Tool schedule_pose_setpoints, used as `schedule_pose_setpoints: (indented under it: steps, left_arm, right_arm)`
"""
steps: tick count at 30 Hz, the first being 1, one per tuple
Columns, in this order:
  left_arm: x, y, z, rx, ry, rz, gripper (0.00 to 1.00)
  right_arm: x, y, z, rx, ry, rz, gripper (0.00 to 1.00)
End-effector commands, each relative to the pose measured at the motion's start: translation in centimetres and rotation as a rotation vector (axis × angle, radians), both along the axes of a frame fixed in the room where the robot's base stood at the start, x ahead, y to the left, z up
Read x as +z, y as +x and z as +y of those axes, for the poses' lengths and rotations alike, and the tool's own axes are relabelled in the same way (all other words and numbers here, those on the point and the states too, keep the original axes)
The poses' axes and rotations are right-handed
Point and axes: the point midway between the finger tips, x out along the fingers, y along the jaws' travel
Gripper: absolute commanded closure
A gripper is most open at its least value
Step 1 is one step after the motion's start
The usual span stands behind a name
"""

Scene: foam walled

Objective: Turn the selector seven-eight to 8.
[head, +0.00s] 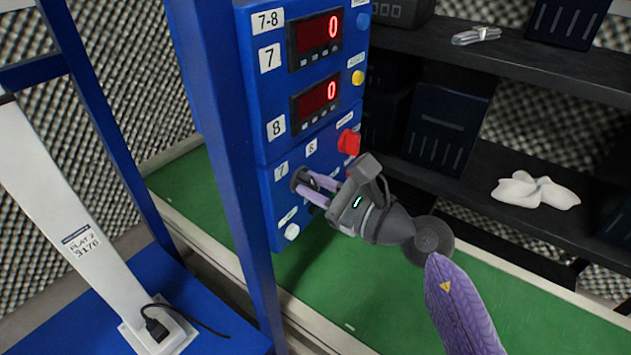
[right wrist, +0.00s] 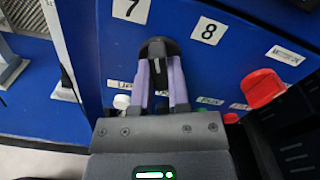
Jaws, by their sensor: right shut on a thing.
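The blue control box (head: 263,100) carries the selector seven-eight, a dark round knob (head: 296,176) below a label "7" (head: 281,169) and a label "8" (head: 311,147). In the right wrist view the black knob (right wrist: 154,47) sits below and between the labels "7" (right wrist: 131,9) and "8" (right wrist: 208,31). My right gripper (head: 308,187) has its purple fingers on both sides of the knob and is shut on it; the fingers also show in the right wrist view (right wrist: 160,75). The fingers partly cover the knob, so I cannot tell which label it points to. My left gripper is not in view.
Two displays (head: 320,32) (head: 317,101) each read 0. A red knob (head: 349,142), a yellow button (head: 358,77) and a white button (head: 292,232) are close by. A blue post (head: 225,150) stands left of the box. Dark shelves (head: 460,55) lie right.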

Motion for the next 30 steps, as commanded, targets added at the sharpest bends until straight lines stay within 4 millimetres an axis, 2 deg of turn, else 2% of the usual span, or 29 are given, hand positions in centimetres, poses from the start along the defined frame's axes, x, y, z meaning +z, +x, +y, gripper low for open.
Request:
schedule_pose_setpoints:
  steps: [6,18,30]
  left_arm:
    - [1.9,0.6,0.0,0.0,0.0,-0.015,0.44]
    - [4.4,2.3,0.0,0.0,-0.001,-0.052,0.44]
    - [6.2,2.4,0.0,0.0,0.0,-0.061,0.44]
  right_arm:
    - [0.4,-0.1,0.0,0.0,0.099,0.141,1.0]
    - [0.3,-0.1,0.0,-0.001,0.321,0.446,1.0]
    - [0.1,-0.1,0.1,-0.002,0.49,0.677,1.0]
